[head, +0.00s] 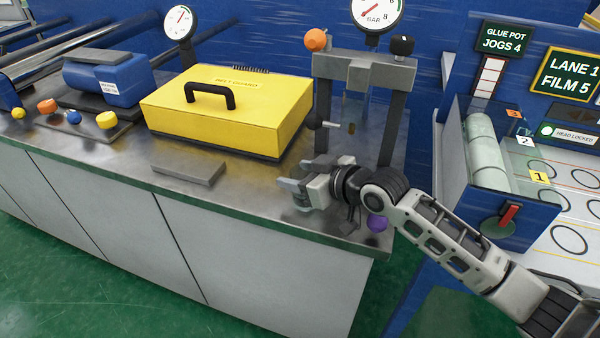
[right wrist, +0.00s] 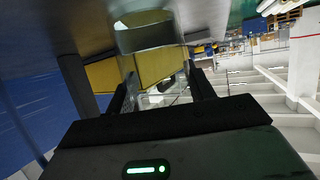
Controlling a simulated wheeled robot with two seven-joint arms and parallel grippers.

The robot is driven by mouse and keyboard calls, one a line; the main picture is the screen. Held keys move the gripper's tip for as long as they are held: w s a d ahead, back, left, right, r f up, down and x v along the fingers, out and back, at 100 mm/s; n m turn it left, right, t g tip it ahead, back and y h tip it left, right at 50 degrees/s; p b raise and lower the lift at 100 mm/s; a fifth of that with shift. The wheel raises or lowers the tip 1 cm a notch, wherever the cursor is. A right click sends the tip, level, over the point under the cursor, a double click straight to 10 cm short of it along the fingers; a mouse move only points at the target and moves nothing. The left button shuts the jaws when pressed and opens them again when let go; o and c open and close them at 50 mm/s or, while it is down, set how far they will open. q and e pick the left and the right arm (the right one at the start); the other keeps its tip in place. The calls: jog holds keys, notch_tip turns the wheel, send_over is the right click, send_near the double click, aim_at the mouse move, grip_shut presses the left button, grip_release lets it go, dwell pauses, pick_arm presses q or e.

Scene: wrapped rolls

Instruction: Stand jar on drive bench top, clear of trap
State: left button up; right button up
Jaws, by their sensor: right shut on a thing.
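My right gripper (head: 298,188) is over the front right part of the steel drive bench top (head: 255,205). It is shut on a clear glass jar, which shows in the right wrist view (right wrist: 148,40) between the two fingers. Yellow shows through the glass. In the head view the jar is hard to make out against the fingers and the steel. I cannot tell whether its base touches the bench. No trap can be made out for certain; a flat grey plate (head: 190,172) lies on the bench left of the gripper. My left gripper is not in view.
A yellow belt guard case (head: 230,110) stands behind the plate. A grey post frame (head: 365,75) with a crank stands behind the gripper. Bare steel lies between plate and gripper.

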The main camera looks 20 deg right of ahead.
jog(key=shift+f, duration=0.15)
jog(key=o, duration=0.9)
jog(key=shift+c, duration=0.2)
jog(key=shift+o, duration=0.8)
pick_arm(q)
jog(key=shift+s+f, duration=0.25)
